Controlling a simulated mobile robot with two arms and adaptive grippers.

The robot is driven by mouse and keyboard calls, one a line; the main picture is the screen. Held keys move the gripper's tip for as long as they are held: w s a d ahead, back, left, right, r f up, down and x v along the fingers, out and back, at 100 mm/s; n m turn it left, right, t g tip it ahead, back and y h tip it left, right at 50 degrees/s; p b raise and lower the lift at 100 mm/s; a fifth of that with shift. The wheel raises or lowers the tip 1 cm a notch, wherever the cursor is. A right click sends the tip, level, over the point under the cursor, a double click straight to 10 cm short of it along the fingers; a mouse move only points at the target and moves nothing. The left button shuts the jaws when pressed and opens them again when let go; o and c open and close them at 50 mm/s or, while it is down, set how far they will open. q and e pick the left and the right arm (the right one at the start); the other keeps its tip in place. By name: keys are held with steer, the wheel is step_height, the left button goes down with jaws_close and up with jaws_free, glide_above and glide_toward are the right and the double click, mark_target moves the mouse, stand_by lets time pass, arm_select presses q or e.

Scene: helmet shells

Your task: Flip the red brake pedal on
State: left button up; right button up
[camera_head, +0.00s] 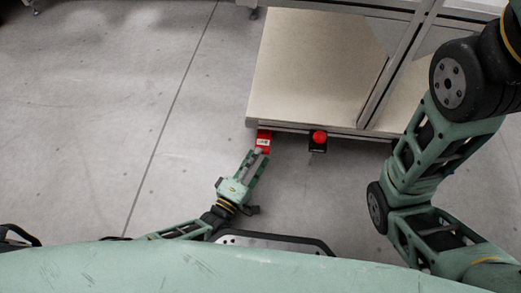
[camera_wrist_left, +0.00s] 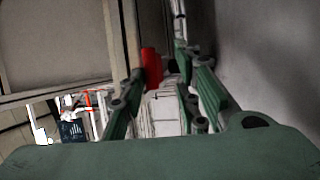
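The red brake pedal (camera_head: 263,138) is a small red piece with a pale label at the front edge of the workbench, left of a red round button. My left gripper (camera_head: 258,154) reaches up to it from below, its fingertips at the lower end of the pedal. In the left wrist view a red part (camera_wrist_left: 151,68), likely the pedal, shows between the two fingers, close to the left one. The fingers are apart, with a gap on the right side of the red part. Whether a finger touches it cannot be told. My right gripper is not in view.
A red round button (camera_head: 319,137) on a black box sits to the right on the same bench edge. The beige bench (camera_head: 305,75) with metal frame posts stands behind. My other arm fills the right side.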

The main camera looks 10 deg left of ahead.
arm_select(q)
steer(key=shift+v, duration=1.95)
